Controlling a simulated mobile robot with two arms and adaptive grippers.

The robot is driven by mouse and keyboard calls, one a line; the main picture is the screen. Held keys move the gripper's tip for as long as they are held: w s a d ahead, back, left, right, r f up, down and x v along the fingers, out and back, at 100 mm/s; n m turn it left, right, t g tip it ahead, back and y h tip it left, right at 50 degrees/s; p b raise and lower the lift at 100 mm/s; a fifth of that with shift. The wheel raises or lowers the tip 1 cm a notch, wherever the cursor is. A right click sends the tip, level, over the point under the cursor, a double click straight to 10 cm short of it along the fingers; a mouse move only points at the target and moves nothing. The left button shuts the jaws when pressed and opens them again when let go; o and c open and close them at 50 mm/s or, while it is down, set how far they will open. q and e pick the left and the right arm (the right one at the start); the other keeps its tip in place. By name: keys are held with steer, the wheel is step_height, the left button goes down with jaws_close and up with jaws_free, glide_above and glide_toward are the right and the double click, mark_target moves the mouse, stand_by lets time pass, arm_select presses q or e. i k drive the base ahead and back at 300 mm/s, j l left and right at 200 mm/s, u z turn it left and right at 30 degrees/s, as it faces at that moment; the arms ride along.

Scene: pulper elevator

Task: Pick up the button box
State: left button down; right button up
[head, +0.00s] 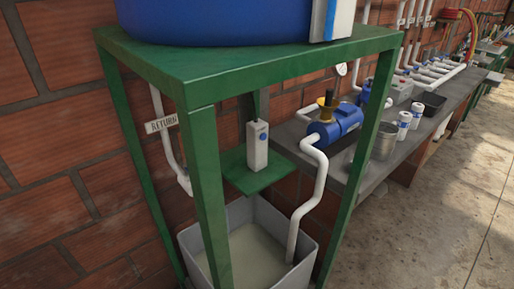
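The button box (257,146) is a small upright light-grey box with a blue round button on its front. It stands on a small green shelf (246,178) inside the green metal frame stand (201,93), below the stand's top and behind its front legs. Neither of my grippers shows in the head view.
A blue tank (215,18) sits on the stand. Below the shelf is a grey bin (192,240) with murky liquid and a white pipe (318,188). A bench (365,176) to the right holds a blue pump (338,124), a metal cup (384,141) and white canisters. The floor (440,220) at right is clear.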

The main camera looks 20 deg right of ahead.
mark_target(257, 149)
steer(key=i+l+u, duration=0.15)
steer(key=l, duration=0.35)
steer(key=i+l+u, duration=0.15)
steer(key=l, duration=0.4)
steer(key=i+l+u, duration=0.15)
steer(key=l, duration=0.35)
steer(key=l+u, duration=0.15)
steer(key=l, duration=0.4)
steer(key=k, duration=0.45)
steer(key=i, duration=0.5)
